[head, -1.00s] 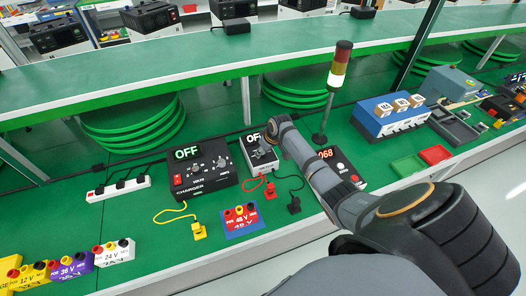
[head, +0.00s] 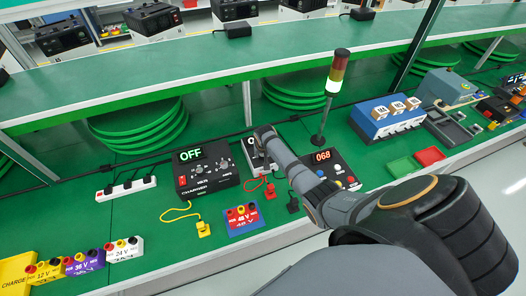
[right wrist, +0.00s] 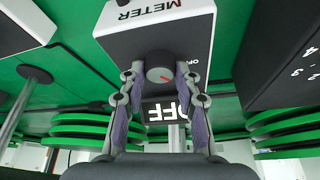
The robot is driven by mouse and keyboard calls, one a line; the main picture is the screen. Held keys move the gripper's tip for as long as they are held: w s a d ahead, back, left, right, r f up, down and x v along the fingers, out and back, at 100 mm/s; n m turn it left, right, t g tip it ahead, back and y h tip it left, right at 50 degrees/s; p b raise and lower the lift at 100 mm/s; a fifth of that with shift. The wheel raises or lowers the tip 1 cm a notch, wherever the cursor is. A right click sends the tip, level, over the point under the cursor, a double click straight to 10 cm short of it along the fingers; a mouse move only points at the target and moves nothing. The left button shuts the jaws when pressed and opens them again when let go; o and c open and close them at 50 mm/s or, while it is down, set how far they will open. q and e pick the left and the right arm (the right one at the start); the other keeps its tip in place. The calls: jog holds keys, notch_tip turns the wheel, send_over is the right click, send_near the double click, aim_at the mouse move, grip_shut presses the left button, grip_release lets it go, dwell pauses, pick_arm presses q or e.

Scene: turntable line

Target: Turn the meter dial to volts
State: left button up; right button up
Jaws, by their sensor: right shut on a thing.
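The meter is a light grey box with a dark face. In the head view the meter (head: 251,160) stands right of the charger, mostly covered by my right arm. In the right wrist view the meter (right wrist: 205,28) appears upside down, and its display (right wrist: 166,111) reads OFF. The round grey dial (right wrist: 160,68) has a red mark pointing to the right of the picture, near a small OFF label. My right gripper (right wrist: 160,77) has its fingers on both sides of the dial and is shut on it. My left gripper is not in view.
A black charger (head: 205,170) reading OFF stands close left of the meter. A box reading 068 (head: 335,172) and a signal tower (head: 335,85) stand to the right.

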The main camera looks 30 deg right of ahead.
jog(key=shift+m+h, duration=0.5)
jog(key=shift+m, duration=0.6)
jog(key=o, duration=1.1)
jog(key=shift+o, duration=0.2)
jog(key=shift+a+r, duration=0.1)
jog(key=v, duration=1.1)
jog(key=shift+r, duration=0.45)
jog(key=shift+a+f, duration=0.1)
